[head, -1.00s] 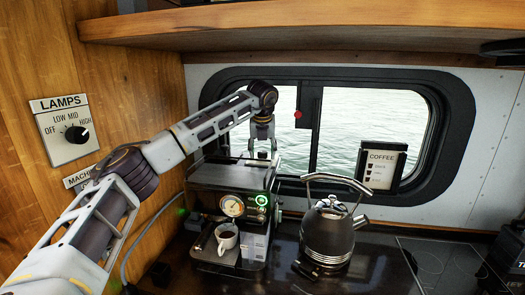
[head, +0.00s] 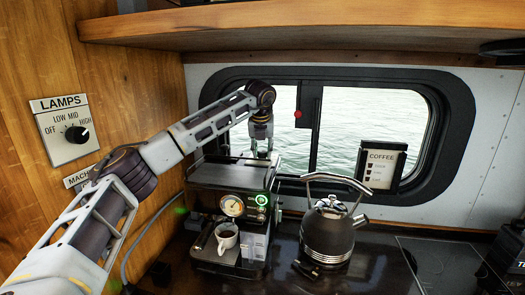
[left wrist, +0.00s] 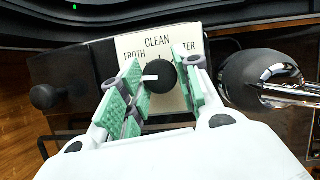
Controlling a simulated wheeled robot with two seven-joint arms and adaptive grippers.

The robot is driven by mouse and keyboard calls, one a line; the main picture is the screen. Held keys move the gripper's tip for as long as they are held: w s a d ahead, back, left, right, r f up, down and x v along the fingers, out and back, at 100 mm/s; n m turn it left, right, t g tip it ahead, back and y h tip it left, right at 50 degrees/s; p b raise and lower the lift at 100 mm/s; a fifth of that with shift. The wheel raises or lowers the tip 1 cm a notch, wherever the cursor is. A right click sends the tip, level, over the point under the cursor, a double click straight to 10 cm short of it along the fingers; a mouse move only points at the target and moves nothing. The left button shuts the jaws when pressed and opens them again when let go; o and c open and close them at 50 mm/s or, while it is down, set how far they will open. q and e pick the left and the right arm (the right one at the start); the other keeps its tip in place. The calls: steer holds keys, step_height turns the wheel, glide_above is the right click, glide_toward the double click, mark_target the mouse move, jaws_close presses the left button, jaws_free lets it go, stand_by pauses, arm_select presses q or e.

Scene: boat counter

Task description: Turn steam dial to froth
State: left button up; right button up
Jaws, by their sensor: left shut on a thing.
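The steam dial is a round black knob (left wrist: 161,78) with a white pointer, on a pale plate (left wrist: 185,47) that reads FROTH on the left, CLEAN at top and a partly covered word ending in TER on the right. The pointer faces left, on the FROTH side. My left gripper (left wrist: 163,73) is shut on the knob, its green-padded fingers on either side. In the head view the left gripper (head: 262,148) points down over the top rear of the coffee machine (head: 214,175); the knob cannot be made out there. My right gripper is out of view.
A wooden shelf (head: 330,27) runs overhead. A LAMPS dial plate (head: 67,129) is on the left wall.

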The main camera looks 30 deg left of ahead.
arm_select(q)
steer(key=shift+a+m+h, duration=0.1)
steer(key=shift+m+h, duration=0.2)
steer(key=shift+m, duration=0.5)
steer(key=shift+m+t+h+p, duration=0.35)
steer(key=shift+m+p, duration=0.2)
steer(key=shift+m, duration=0.55)
steer(key=shift+a+r+m+h+p, duration=0.1)
steer(key=shift+m+h+p, duration=0.4)
steer(key=shift+m, duration=0.5)
steer(key=shift+m+h+p, duration=0.35)
steer(key=shift+m+p, duration=0.35)
steer(key=shift+m, duration=0.3)
steer(key=o, duration=1)
steer(key=shift+o, duration=0.2)
